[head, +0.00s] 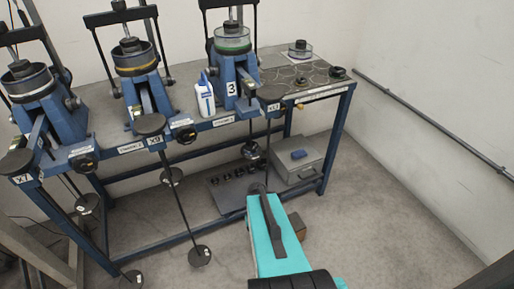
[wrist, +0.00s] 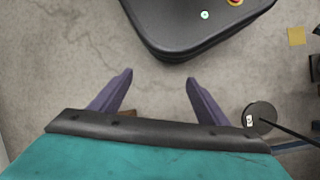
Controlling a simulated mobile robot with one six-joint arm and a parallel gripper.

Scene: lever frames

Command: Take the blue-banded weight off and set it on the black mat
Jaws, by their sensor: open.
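I cannot make out a blue band on any weight. Stacked dark weights (head: 255,152) hang under the third lever frame (head: 234,70), partly behind its rod. A dark flat board (head: 225,206) with several small dark pieces lies on the low shelf; I cannot tell whether it is the black mat. My gripper shows in the wrist view (wrist: 159,77), its two purple fingers apart with nothing between them, above bare floor. In the head view my teal arm reaches toward the low shelf, and its fingers are not clearly visible.
Two more lever frames (head: 137,62) stand left on the blue bench, with hanger discs (head: 199,256) low in front. A white bottle (head: 204,98) stands on the bench. A grey case (head: 300,158) sits on the low shelf. A wall rail (head: 430,122) runs right; the floor at right is clear.

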